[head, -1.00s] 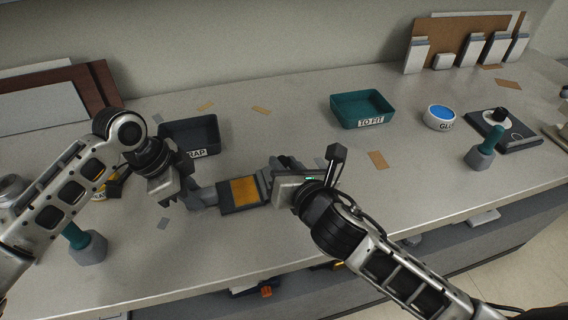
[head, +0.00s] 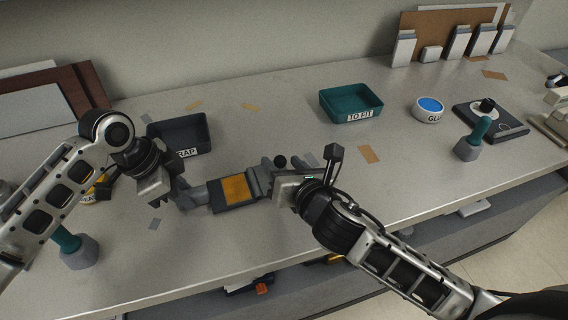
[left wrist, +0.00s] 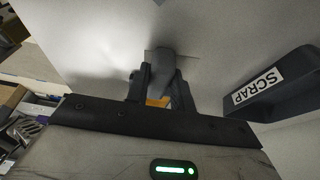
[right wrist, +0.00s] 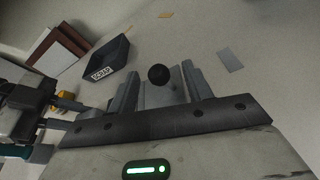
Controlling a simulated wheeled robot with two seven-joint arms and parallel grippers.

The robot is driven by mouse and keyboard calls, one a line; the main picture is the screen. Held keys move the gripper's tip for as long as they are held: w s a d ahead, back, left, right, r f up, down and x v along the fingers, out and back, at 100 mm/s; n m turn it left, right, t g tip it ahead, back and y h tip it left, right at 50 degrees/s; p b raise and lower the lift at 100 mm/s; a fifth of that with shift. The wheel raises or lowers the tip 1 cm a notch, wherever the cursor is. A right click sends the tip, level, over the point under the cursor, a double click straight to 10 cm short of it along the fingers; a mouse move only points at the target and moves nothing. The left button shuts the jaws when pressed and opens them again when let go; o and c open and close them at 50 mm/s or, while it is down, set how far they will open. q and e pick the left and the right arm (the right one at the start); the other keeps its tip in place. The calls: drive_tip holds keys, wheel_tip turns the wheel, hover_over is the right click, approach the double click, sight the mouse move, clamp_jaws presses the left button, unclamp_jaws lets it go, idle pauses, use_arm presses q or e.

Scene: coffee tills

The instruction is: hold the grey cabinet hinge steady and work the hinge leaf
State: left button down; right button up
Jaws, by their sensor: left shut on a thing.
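The grey cabinet hinge (head: 218,196), with an orange panel on its top, is held above the counter between my two grippers. My left gripper (head: 183,196) is shut on its left end; the left wrist view shows the grey part and a bit of orange between the fingers (left wrist: 160,92). My right gripper (head: 268,180) is at its right end. In the right wrist view its fingers (right wrist: 160,92) stand apart, on either side of a grey part, the hinge leaf (right wrist: 160,96), with a black ball (right wrist: 159,74) above it. Contact there cannot be told.
A dark SCRAP bin (head: 163,132) stands behind my left gripper. A teal TO FIT bin (head: 330,97), a GLUE pot (head: 430,117) and a teal-handled tool (head: 468,150) stand to the right. Another such tool (head: 80,256) stands front left. The front middle counter is clear.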

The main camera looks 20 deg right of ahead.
drive_tip(key=v, duration=1.2)
drive_tip(key=shift+f, duration=0.1)
use_arm(q)
drive_tip(key=c, duration=1.1)
unclamp_jaws()
drive_tip(key=shift+r, duration=0.1)
drive_tip(key=v, duration=1.1)
drive_tip(key=shift+a+r, duration=0.15)
drive_tip(key=shift+r, duration=0.25)
use_arm(e)
drive_tip(key=shift+s, duration=0.1)
